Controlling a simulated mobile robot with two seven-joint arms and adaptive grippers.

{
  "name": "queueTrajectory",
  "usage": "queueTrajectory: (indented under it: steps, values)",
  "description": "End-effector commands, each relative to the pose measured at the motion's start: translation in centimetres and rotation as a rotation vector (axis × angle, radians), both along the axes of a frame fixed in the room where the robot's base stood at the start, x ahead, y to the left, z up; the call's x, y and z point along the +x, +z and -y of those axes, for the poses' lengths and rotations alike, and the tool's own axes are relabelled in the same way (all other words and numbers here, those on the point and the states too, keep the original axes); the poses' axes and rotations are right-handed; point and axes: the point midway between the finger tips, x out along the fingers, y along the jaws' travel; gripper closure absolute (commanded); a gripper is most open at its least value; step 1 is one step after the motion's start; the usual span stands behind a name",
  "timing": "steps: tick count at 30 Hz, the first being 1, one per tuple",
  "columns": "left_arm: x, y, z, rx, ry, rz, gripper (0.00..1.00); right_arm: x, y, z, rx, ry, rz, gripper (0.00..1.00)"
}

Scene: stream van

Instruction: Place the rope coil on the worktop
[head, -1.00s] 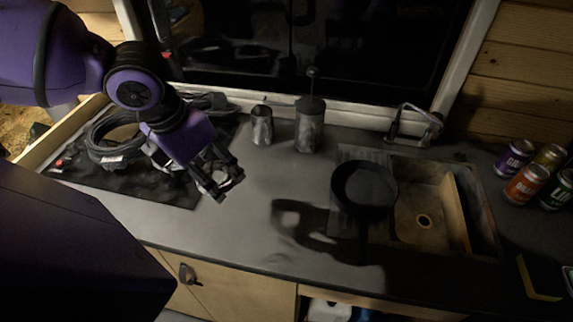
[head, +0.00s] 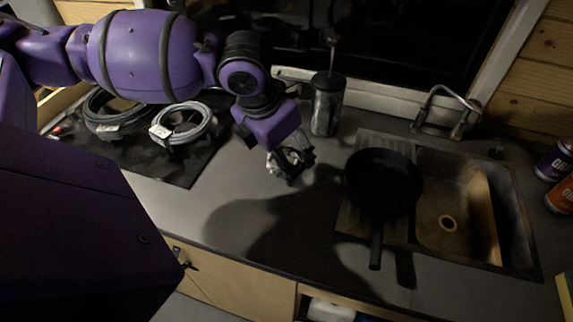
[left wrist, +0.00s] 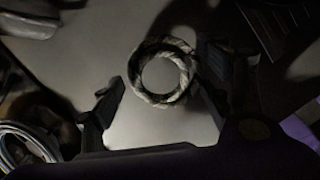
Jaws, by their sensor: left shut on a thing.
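The rope coil (left wrist: 148,94) is a small pale, patterned ring in the left wrist view, between the fingers of my left gripper (left wrist: 160,96). In the head view my left gripper (head: 290,163) is shut on the coil, and its fingers partly hide it. It is over the grey worktop (head: 222,182), left of the black pan and in front of the dark canister. The gap between coil and worktop is hard to judge. My right gripper is not in view.
A black pan (head: 384,182) lies beside the sink (head: 448,205). A dark canister (head: 326,104) stands at the back. A grey cable coil (head: 166,133) and a black cable coil (head: 92,124) lie on a black mat (head: 180,172) at left. Cans (head: 556,160) stand at right.

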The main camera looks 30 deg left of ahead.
Motion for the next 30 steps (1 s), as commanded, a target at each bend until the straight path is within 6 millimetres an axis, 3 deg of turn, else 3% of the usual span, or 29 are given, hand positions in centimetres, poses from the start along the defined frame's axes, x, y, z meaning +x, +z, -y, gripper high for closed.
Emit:
queueTrajectory:
  steps: [10, 20, 21, 25, 30]
  values:
    - [0.4, -3.7, 0.4, 0.0, 0.0, -0.001, 0.58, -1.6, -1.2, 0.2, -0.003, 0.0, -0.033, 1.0]
    - [0.5, -3.8, 0.4, 0.001, 0.0, 0.001, 0.58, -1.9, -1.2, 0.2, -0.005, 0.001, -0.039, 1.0]
    - [0.5, -3.8, 0.4, 0.001, 0.0, 0.001, 0.26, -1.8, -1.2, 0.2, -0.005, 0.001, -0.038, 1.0]
    - [0.5, -3.8, 0.3, 0.001, 0.0, 0.001, 0.1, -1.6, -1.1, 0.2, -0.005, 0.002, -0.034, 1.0]
    - [0.5, -3.8, 0.3, 0.001, 0.0, 0.001, 0.1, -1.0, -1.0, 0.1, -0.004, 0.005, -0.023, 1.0]
